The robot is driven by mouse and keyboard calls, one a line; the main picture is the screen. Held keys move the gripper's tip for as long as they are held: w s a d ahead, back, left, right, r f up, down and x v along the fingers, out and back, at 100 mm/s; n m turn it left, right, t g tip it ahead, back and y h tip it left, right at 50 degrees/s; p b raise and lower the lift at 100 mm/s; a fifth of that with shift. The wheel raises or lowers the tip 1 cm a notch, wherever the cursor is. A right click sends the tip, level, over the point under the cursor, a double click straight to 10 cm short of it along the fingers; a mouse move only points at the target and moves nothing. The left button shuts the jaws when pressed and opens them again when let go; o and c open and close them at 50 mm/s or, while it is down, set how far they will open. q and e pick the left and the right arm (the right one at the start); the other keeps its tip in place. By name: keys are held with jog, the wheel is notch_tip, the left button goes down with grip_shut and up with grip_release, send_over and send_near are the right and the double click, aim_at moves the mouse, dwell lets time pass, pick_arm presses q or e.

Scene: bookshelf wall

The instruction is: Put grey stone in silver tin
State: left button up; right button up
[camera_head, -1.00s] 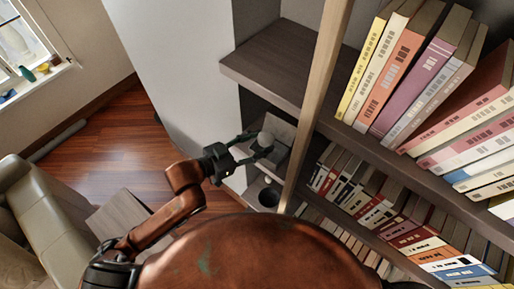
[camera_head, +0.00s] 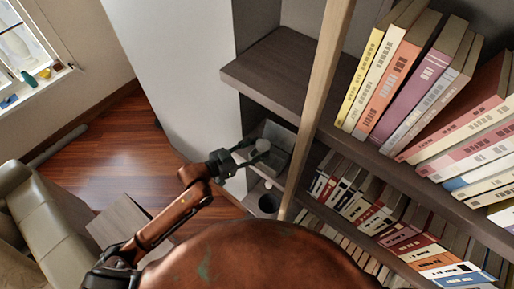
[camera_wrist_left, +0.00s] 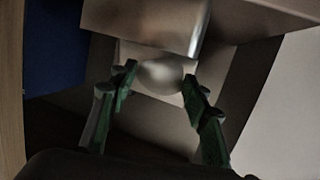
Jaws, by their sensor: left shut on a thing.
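The grey stone (camera_head: 263,145) is a smooth, rounded lump at the tips of my left gripper (camera_head: 256,152). In the left wrist view the stone (camera_wrist_left: 160,73) sits between the two green-edged fingers, which are shut on it. A silver-grey open box (camera_head: 276,133), which looks like the tin, stands in the shelf bay just behind the stone. In the left wrist view a shiny metallic surface (camera_wrist_left: 145,22) is close beyond the stone. I cannot tell whether the stone is over the tin's opening or in front of it. My right gripper is not in view.
A dark round cup (camera_head: 268,203) stands on a lower shelf below the gripper. A wooden upright (camera_head: 318,120) is close to the right, with book-filled shelves beyond it. A dark shelf board (camera_head: 275,75) is above.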

pick_arm(q)
jog(key=shift+f, duration=0.5)
jog(key=shift+f+b, duration=0.1)
jog(key=shift+b, duration=0.2)
jog(key=o, duration=1.3)
